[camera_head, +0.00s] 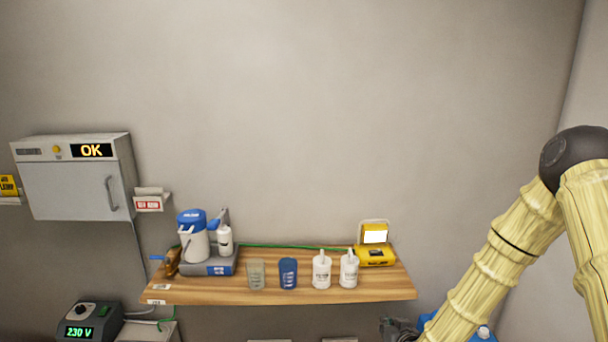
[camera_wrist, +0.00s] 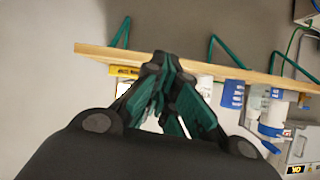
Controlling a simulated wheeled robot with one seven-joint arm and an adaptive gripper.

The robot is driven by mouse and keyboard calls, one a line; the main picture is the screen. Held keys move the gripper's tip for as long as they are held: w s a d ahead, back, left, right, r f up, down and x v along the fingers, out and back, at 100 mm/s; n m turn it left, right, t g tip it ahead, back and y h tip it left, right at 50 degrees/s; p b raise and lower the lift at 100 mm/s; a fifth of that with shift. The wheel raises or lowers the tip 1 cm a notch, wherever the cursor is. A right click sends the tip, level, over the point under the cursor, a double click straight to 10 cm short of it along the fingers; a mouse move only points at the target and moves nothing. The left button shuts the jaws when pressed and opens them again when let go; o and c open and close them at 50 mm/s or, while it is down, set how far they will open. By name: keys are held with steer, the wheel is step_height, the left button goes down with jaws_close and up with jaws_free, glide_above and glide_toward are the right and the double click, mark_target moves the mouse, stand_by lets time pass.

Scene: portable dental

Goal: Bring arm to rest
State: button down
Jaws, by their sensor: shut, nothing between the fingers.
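My arm (camera_head: 505,250) shows at the right of the head view, bent at a dark joint, its lower link running down to the bottom edge. My gripper (camera_wrist: 160,62) is in the wrist view, its dark and green fingers shut with nothing held. The wrist view is roughly upside down. In it the fingertips overlap the wooden shelf (camera_wrist: 200,67) in the picture; the distance between them cannot be told.
The wall shelf (camera_head: 210,291) holds a blue-lidded jug (camera_head: 194,243), a grey cup (camera_head: 256,274), a blue cup (camera_head: 288,274), two white bottles (camera_head: 321,271) and a yellow device (camera_head: 375,255). A cabinet (camera_head: 72,185) hangs left. The wall above the shelf is bare.

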steer(key=s+a+f+g, duration=0.1)
steer(key=s+f+g, duration=0.2)
steer(key=s+f, duration=0.7)
steer(key=s+f+g, duration=0.3)
steer(key=s+f, duration=0.1)
steer(key=s, duration=0.7)
steer(key=s+f+g+h+b, duration=0.1)
steer(key=s+f+g, duration=0.2)
steer(key=s, duration=0.9)
steer(key=s+f+g, duration=0.3)
steer(key=s+f, duration=0.3)
steer(key=s, duration=0.5)
steer(key=shift+s+d+b, duration=0.3)
steer(key=shift+s+b, duration=0.05)
steer(key=shift+b, duration=0.05)
steer(key=shift+f, duration=0.1)
